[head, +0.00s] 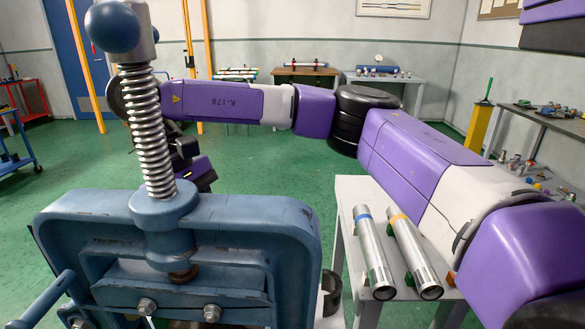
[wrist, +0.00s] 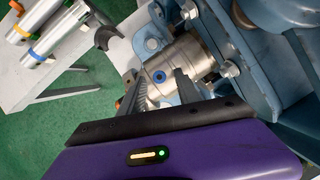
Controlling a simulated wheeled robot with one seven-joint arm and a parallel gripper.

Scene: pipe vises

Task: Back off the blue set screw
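The blue set screw (wrist: 159,77) shows in the wrist view as a small blue ring with a dark centre on a metal cylinder (wrist: 190,50). The cylinder sits against the blue pipe vise (wrist: 255,45), which fills the lower left of the head view (head: 285,235). My gripper (wrist: 158,80) is open, with one dark finger on each side of the screw in the picture. Whether the fingers touch it, I cannot tell. In the head view my gripper is mostly hidden behind the vise's threaded spindle (head: 150,130), and the set screw is not visible.
A grey table (head: 350,195) right of the vise holds a blue-banded pipe (head: 373,255) and a yellow-banded pipe (head: 414,255). A dark ring-like part (head: 332,285) is beside the vise. Vise bolts and plates crowd the gripper's right. Green floor lies open behind.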

